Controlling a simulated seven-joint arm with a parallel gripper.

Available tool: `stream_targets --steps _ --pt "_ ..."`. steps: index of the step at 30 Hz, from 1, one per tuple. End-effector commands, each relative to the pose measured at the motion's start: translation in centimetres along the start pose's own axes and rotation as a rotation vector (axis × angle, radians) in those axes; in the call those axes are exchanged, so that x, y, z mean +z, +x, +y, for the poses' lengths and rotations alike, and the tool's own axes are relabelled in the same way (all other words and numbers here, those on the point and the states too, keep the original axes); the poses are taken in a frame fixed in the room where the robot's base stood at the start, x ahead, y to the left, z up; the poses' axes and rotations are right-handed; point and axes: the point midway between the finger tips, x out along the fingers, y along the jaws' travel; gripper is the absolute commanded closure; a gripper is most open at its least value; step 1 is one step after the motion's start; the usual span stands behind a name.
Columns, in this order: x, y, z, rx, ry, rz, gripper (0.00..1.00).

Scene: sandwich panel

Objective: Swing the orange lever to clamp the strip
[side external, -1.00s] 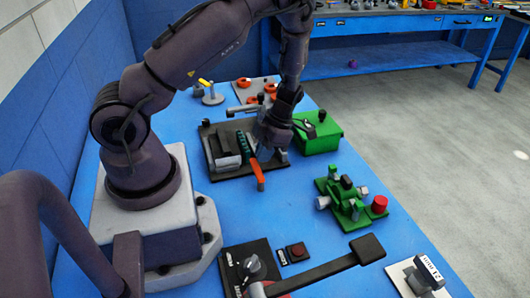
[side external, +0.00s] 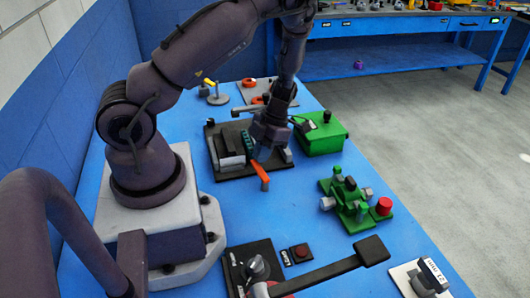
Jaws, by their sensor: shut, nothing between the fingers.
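The orange lever (side external: 262,176) sticks out from the front of a dark fixture plate (side external: 240,173) near the middle of the table. A teal ribbed part (side external: 248,144) and grey blocks (side external: 230,147) stand on that plate. My gripper (side external: 262,155) points down, shut and empty, right at the lever's upper end. It hides that end, and I cannot tell whether it touches the lever. I cannot make out the strip clearly.
A green box (side external: 321,138) stands just right of the fixture. A green device with a red knob (side external: 382,206) sits further front right. A long-handled dark lever (side external: 330,267) lies at the front. Blue table between them is clear.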

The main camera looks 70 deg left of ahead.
Motion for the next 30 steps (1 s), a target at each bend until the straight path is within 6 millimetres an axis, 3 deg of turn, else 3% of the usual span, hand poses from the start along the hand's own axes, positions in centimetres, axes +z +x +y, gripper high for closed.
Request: stream_targets --steps 14,25,30 --pt "-2.3 1.0 0.7 -0.138 -0.345 0.003 1.0" --pt "-3.9 1.6 0.6 -0.134 -0.339 0.002 1.0" --pt "-4.7 1.9 0.5 -0.18 -0.453 0.002 1.0"
